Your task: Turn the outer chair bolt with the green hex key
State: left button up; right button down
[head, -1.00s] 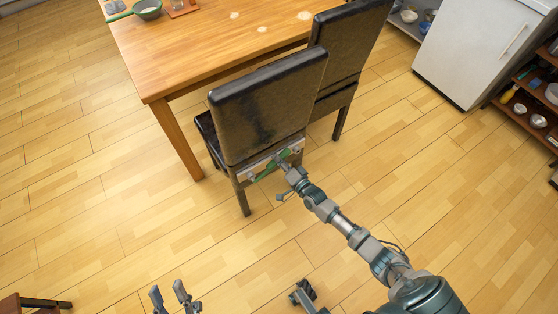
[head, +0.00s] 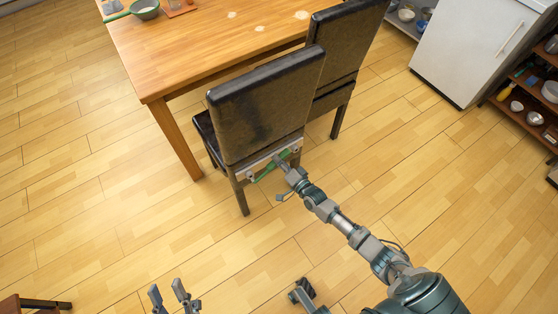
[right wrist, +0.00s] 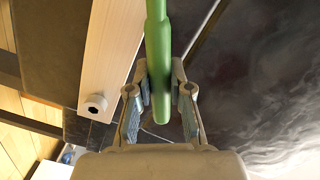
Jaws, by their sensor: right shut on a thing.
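The near black chair (head: 263,108) stands with its back toward me at the table. A pale bar (head: 242,176) runs across the lower part of its back. The green hex key (head: 268,171) lies along this bar. My right gripper (head: 283,162) is at the bar and shut on the hex key. In the right wrist view the green handle (right wrist: 159,60) is between the fingers of my right gripper (right wrist: 161,100). A round bolt (right wrist: 96,104) sticks out of the pale bar (right wrist: 108,50) to its left. The key's tip is out of that view. My left gripper (head: 170,293) is open and empty at the bottom.
A second black chair (head: 346,50) stands to the right of the near one. The wooden table (head: 190,50) carries a green-handled pan (head: 145,9). A white cabinet (head: 470,45) and shelves (head: 525,100) are at the right. Floor around the chair is clear.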

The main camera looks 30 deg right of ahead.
jog(key=shift+w+b, duration=0.3)
jog(key=shift+w, duration=0.35)
dwell(0.8)
jog(key=shift+w, duration=0.35)
jog(key=c, duration=1)
grip_release()
jog(key=c, duration=0.4)
